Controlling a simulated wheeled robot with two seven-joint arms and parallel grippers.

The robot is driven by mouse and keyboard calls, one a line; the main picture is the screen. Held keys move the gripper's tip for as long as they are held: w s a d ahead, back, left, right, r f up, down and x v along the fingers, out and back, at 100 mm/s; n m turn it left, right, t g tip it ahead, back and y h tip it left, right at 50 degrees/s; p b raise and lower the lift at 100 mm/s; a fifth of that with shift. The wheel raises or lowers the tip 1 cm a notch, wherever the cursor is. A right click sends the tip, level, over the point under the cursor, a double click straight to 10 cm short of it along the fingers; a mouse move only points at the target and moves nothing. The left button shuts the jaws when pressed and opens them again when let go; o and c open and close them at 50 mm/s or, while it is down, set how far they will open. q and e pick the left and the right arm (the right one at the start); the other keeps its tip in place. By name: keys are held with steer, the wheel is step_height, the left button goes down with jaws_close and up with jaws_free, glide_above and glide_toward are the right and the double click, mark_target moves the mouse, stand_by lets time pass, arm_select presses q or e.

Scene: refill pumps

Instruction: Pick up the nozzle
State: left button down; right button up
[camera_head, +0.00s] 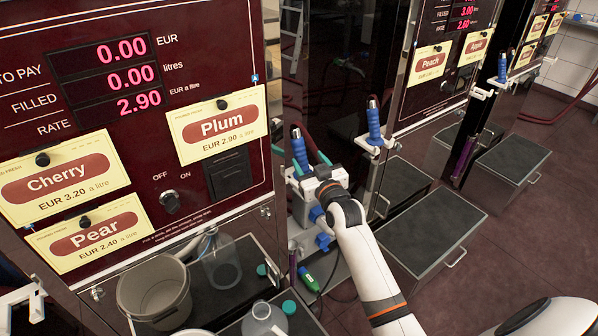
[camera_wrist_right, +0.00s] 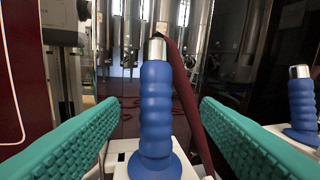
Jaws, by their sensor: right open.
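A blue ribbed nozzle (camera_head: 299,150) with a metal tip stands upright in a white holder beside the near pump. In the right wrist view the same nozzle (camera_wrist_right: 156,112) is in the middle, with a dark red hose behind it. My right gripper (camera_head: 309,166) is at this nozzle, its teal fingers spread. In the wrist view one finger is on each side of the nozzle, with a visible gap on both sides. A second blue nozzle (camera_head: 374,125) stands in its holder to the right; it also shows in the wrist view (camera_wrist_right: 301,105).
The near pump panel (camera_head: 190,215) carries Cherry, Pear and Plum cards and a knob (camera_head: 170,202). A grey bucket (camera_head: 155,290) and a clear jug (camera_head: 220,262) stand below it. A third nozzle (camera_head: 502,66) is farther right. Dark platforms (camera_head: 430,228) stand on the floor.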

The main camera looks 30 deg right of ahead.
mark_target(301, 152)
steer(key=w, duration=0.6)
steer(key=shift+w+d, duration=0.1)
steer(key=shift+w, duration=0.15)
steer(key=c, duration=1.1)
steer(key=shift+c, duration=0.4)
steer(key=shift+r, duration=0.1)
